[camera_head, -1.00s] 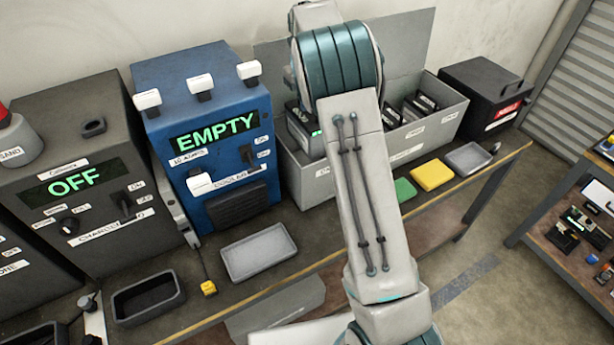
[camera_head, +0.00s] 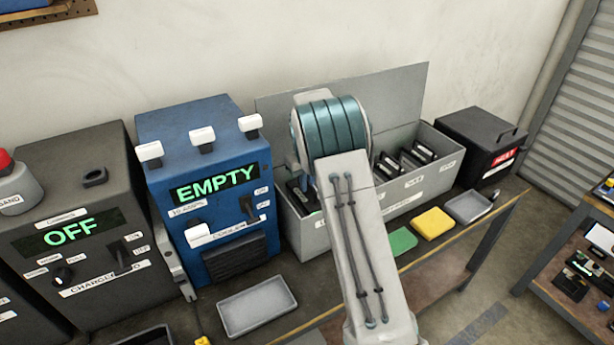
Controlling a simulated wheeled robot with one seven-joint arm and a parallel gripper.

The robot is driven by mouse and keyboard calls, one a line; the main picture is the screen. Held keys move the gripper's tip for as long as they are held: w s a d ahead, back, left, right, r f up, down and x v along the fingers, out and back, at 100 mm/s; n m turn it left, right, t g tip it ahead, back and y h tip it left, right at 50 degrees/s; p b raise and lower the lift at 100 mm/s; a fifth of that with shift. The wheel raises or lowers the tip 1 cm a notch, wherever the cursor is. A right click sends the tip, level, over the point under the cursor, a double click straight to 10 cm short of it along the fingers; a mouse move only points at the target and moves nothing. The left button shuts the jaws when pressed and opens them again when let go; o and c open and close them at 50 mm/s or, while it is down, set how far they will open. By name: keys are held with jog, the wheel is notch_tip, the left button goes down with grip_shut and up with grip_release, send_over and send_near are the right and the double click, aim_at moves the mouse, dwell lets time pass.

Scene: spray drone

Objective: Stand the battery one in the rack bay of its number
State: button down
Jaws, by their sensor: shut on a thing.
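The rack is a long grey open box (camera_head: 308,236) against the wall, with white labels too small to read. My arm (camera_head: 350,225) reaches over its left part and covers much of it. A dark battery (camera_head: 301,197) with a small green light shows at the left end of the rack, just beside my arm's teal joint. It looks upright, with its lower part behind the rack's front wall. My gripper is shut on it, but the fingers are mostly hidden behind the arm. I cannot tell whether the battery touches the rack floor.
Several dark batteries (camera_head: 418,154) stand in the rack's right part. A blue machine reading EMPTY (camera_head: 205,160) stands close on the left, beside a grey charger reading OFF (camera_head: 70,235). A black box (camera_head: 480,140) is at right. A grey tray (camera_head: 257,306) and yellow pad (camera_head: 433,223) lie in front.

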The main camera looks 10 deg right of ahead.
jog(key=shift+w+f+p, duration=0.1)
jog(key=shift+f+p, duration=0.2)
jog(key=shift+f, duration=0.95)
jog(key=c, duration=1.9)
grip_release()
jog(key=shift+f, duration=0.25)
jog(key=o, duration=0.4)
jog(key=shift+s+r, duration=0.1)
jog(key=shift+s, duration=0.1)
